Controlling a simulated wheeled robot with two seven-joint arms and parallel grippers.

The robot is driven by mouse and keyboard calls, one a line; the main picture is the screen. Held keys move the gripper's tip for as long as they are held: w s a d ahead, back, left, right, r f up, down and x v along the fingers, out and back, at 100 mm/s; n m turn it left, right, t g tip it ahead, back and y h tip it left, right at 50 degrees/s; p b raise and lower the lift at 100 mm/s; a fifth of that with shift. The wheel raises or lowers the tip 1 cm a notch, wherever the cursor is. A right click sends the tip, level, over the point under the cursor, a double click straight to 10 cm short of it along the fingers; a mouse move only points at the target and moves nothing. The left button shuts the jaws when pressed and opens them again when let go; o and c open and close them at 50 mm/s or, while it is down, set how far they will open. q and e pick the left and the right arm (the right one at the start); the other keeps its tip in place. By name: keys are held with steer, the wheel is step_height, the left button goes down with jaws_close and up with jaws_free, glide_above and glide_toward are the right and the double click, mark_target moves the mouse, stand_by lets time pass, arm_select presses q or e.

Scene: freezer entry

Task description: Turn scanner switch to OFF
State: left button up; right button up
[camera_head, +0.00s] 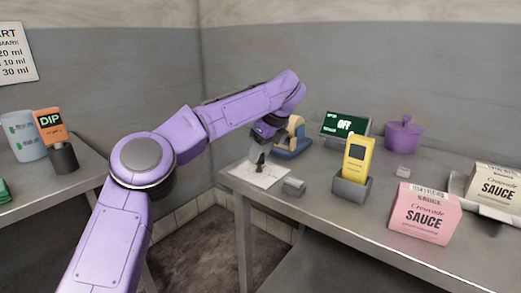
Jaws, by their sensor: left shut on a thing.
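A small screen (344,126) at the back of the right-hand table reads OFF in white on green. A white sheet or plate (243,173) lies flat at that table's left corner. My left gripper (261,158) reaches down over it, shut on a small dark thing whose shape is mostly hidden. I cannot tell whether this is the scanner switch. A blue and tan device (293,144), perhaps the scanner, stands just right of the gripper, partly behind my arm. My right gripper is out of view.
A yellow handheld device (357,160) stands in a grey holder (352,188). A small grey block (293,187), a purple pot (404,137) and sauce boxes (424,212) share the table. An orange DIP device (51,125) stands on the left table, with a floor gap between.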

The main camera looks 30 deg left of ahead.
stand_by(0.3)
arm_select(q)
steer(key=o, duration=1.1)
steer(key=shift+c, duration=0.2)
steer(key=p+v, duration=0.3)
steer(key=v, duration=0.7)
steer(key=shift+r, duration=0.3)
